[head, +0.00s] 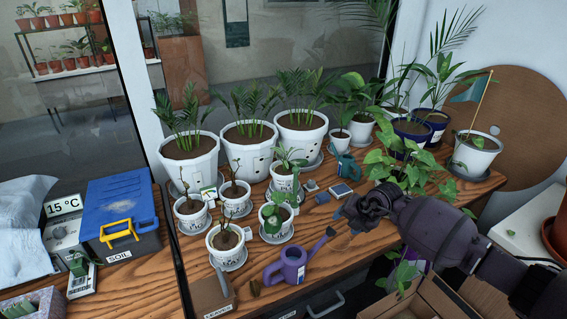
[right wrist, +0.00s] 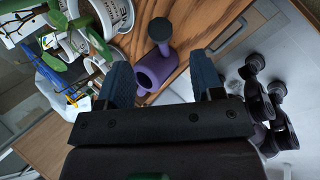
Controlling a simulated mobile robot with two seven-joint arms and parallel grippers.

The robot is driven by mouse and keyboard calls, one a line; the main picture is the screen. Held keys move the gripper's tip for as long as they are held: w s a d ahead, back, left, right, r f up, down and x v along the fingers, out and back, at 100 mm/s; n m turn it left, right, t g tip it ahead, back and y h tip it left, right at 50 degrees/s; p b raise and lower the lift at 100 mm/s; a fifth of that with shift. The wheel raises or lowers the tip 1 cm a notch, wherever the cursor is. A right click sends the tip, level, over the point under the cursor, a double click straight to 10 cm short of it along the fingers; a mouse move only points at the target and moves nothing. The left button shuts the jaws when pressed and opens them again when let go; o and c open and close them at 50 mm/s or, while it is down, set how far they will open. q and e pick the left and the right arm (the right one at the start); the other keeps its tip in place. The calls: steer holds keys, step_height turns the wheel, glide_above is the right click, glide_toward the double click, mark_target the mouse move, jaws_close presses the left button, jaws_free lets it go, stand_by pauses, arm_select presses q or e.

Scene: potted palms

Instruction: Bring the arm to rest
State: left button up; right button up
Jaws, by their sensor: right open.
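My right arm (head: 437,230) comes in from the right in the head view and reaches over the front right part of the wooden table (head: 330,260). My right gripper (head: 347,217) is at its end, to the right of the purple watering can (head: 288,268). In the right wrist view the two blue fingers of the gripper (right wrist: 165,78) stand wide apart with nothing held between them. The purple watering can (right wrist: 158,70) shows beyond the fingers, apart from them as far as I can tell. My left gripper is not in view.
Several white pots with palms (head: 246,158) stand along the back, smaller pots (head: 227,246) in front. A blue toolbox (head: 120,205) stands on the left. A cardboard box (head: 430,300) sits below my right arm. Some bare table shows between the watering can and my gripper.

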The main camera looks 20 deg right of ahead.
steer(key=w+a+r+m+t+y, duration=0.25)
steer(key=a+r+t+y, duration=0.45)
steer(key=a+r+t, duration=0.4)
steer(key=s+a+f+m+g+h, duration=0.1)
steer(key=s+f+m+h, duration=0.3)
steer(key=s+f+m, duration=0.6)
steer(key=s+a+f+m+g+h, duration=0.1)
steer(key=s+f+m+g+h, duration=0.3)
steer(key=s+f+m, duration=0.6)
steer(key=s+m+h, duration=0.1)
steer(key=s+m, duration=0.2)
steer(key=s, duration=0.4)
steer(key=shift+h, duration=0.3)
